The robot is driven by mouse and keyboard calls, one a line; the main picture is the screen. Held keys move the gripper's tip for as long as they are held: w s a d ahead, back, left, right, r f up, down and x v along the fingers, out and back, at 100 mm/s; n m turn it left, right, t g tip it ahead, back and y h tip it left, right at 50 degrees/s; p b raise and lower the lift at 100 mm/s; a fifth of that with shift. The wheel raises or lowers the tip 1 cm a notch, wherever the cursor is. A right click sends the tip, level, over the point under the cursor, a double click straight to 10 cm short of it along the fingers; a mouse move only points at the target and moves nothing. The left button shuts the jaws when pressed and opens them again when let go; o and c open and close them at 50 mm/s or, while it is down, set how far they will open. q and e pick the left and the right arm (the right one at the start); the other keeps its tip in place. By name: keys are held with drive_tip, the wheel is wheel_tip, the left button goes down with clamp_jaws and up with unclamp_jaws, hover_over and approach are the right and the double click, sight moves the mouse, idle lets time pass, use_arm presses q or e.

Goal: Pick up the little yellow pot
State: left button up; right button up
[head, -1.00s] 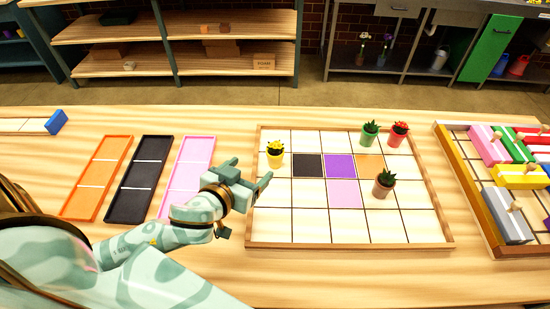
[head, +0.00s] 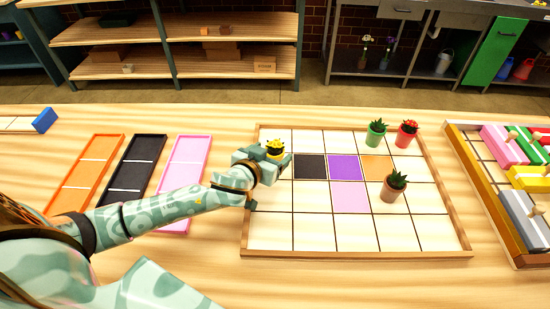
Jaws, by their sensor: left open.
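The little yellow pot (head: 275,155) with yellow flowers stands near the left edge of the gridded wooden tray (head: 360,254). My left gripper (head: 275,160) is open at the pot, with its fingers reaching around the pot's lower part. The fingers hide much of the pot, and I cannot tell whether they touch it. My right gripper is not in view.
On the tray, a green pot (head: 376,138) and a red pot (head: 405,139) stand at the back right, and a brown pot (head: 390,192) farther forward. Pink (head: 204,141), black (head: 117,212) and orange (head: 75,205) trays lie left. A rack of coloured blocks (head: 482,205) stands right.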

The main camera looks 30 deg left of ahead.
sight(272, 152)
use_arm(q)
drive_tip(key=x, duration=0.3)
drive_tip(key=shift+w+f+b, duration=0.15)
drive_tip(key=shift+f+b, duration=0.05)
drive_tip(key=shift+b, duration=0.15)
drive_tip(key=shift+r, duration=0.1)
drive_tip(key=c, duration=1.3)
